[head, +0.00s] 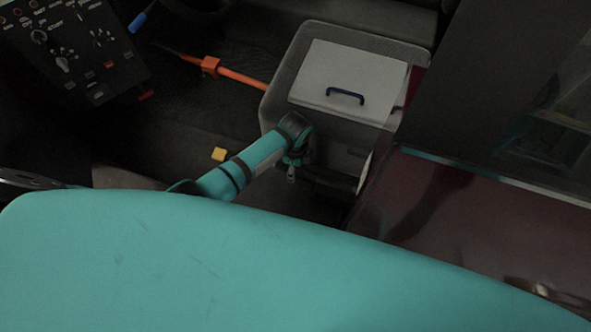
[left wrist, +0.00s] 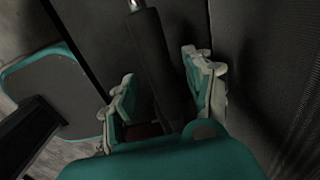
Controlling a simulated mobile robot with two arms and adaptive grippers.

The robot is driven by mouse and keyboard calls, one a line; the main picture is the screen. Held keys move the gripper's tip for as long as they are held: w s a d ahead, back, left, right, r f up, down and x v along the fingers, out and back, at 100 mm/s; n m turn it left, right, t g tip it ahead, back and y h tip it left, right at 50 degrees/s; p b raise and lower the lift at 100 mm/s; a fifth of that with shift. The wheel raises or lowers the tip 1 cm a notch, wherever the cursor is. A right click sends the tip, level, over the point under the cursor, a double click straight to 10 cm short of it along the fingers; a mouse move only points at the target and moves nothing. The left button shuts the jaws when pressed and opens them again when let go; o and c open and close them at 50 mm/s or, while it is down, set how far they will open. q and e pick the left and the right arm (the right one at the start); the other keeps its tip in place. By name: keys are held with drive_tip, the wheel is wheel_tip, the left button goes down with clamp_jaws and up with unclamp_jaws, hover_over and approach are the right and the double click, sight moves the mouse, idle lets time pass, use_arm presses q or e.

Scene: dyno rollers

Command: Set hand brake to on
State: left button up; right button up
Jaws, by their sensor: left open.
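In the left wrist view a dark lever with a silvery tip, which looks like the hand brake (left wrist: 157,62), runs between the two fingers of my left gripper (left wrist: 165,84). The fingers are spread apart, one on each side of the lever, with a gap on the left side. I cannot tell whether the right finger touches it. In the head view my left gripper (head: 292,166) points down beside the front of a grey box. I cannot make out the lever there. My right gripper is not in view.
The grey box (head: 283,91) has a white lid (head: 345,72) with a dark blue handle (head: 345,95). An orange bar (head: 243,78) reaches toward it from the left. A control panel (head: 75,50) stands at upper left.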

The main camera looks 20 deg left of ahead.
use_arm(q)
drive_tip(key=shift+f, duration=0.7)
clamp_jaws()
drive_tip(key=shift+r, duration=0.1)
